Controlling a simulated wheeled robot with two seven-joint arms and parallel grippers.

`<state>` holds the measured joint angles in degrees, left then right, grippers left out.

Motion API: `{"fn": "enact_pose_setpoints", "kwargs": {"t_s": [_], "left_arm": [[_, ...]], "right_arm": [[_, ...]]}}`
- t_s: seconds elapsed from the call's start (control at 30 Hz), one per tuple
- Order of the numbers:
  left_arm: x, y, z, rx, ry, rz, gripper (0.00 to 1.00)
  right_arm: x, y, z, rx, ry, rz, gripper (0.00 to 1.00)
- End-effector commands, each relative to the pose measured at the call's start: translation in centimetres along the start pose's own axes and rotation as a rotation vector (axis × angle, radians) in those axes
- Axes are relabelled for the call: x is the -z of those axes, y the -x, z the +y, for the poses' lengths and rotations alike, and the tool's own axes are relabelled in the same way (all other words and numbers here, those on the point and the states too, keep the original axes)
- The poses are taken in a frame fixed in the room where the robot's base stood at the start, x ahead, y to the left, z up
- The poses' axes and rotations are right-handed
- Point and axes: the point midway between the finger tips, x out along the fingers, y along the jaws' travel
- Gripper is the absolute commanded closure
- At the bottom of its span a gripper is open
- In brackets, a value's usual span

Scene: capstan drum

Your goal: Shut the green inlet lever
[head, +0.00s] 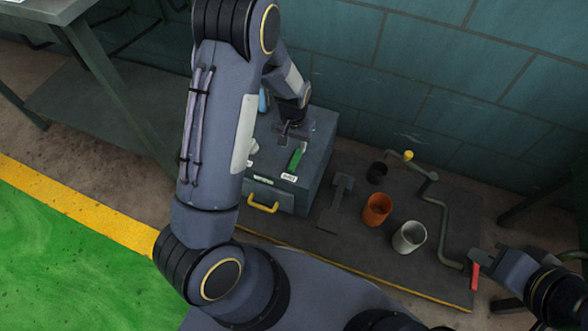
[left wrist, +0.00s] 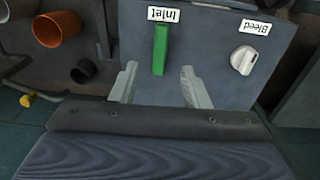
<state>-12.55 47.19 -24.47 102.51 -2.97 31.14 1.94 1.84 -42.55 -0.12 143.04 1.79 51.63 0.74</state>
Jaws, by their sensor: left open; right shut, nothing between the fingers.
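The green inlet lever (head: 297,157) stands on the top of a grey cabinet (head: 318,150), beside a small white label. In the left wrist view the lever (left wrist: 160,49) lies near the "Inlet" label (left wrist: 172,15). My left gripper (head: 293,135) is over the cabinet top, close to the lever.
A white Bleed knob (left wrist: 243,60) sits beside the lever. The cabinet has a yellow drawer handle (head: 263,204). An orange pot (head: 377,209), a grey-white pot (head: 409,237), a black cup (head: 377,172) and a bent pipe (head: 444,225) stand to the right. A wall is behind.

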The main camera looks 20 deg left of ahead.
Motion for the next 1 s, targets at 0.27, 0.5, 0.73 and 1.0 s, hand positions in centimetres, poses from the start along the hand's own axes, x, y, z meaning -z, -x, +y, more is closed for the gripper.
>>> {"fn": "enact_pose_setpoints", "kwargs": {"t_s": [0.27,0.5,0.73,1.0], "left_arm": [[0.1,-4.2,-0.1,0.015,-0.009,-0.008,0.58],[0.1,-7.9,-0.1,0.014,-0.009,-0.007,0.58],[0.1,-9.2,-0.1,0.013,-0.009,-0.005,0.58],[0.1,-9.1,-0.1,0.013,-0.009,-0.005,0.63]], "right_arm": [[-0.7,-1.5,0.7,0.000,0.000,0.001,1.00],[-1.4,-2.7,1.3,0.000,0.000,0.001,1.00],[-1.5,-3.1,1.4,0.000,0.000,0.000,1.00],[-1.5,-3.0,1.4,0.000,0.000,0.000,1.00]]}}
